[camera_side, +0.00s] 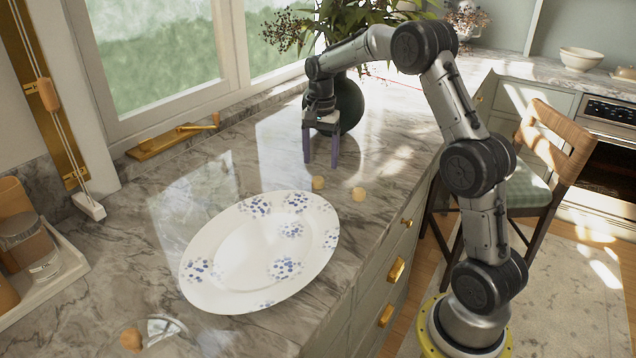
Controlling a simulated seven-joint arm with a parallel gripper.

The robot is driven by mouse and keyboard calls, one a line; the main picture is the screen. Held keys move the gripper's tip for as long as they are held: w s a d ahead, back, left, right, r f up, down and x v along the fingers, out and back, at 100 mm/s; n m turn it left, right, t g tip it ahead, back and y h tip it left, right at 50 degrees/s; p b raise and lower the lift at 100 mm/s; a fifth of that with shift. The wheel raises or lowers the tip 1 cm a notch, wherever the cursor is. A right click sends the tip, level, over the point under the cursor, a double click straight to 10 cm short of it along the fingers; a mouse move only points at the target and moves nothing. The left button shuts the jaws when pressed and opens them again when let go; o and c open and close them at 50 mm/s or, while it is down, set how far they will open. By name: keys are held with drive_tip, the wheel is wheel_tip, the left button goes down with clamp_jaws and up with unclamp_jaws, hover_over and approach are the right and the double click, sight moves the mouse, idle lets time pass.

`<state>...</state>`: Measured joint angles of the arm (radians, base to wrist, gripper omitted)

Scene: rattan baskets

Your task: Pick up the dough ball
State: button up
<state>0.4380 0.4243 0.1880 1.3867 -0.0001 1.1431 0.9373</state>
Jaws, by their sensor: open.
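Two small tan balls that look like dough sit on the marble counter behind the plate: one ball (318,183) just below my gripper in the picture, the other ball (358,193) a little to its right. A third, more orange round thing (131,339) shows in a clear glass dish at the bottom left. I cannot tell which of them is the dough ball. My gripper (321,163) points down with its two purple fingers apart and nothing between them. It appears just above and behind the nearer ball, not touching it.
A large white oval plate with blue flowers (247,247) lies in front of the balls. A dark round vase (349,104) with a leafy plant stands behind my gripper. A tray with jars (28,250) is at the left. The counter's edge runs close right of the balls.

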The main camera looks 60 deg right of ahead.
sight(318, 178)
drive_tip(key=shift+w+a+f, duration=0.1)
drive_tip(key=shift+a+f, duration=0.15)
drive_tip(key=shift+f, duration=1.15)
drive_tip(key=shift+a+f, duration=0.2)
drive_tip(key=shift+f, duration=1.15)
drive_tip(key=c, duration=0.9)
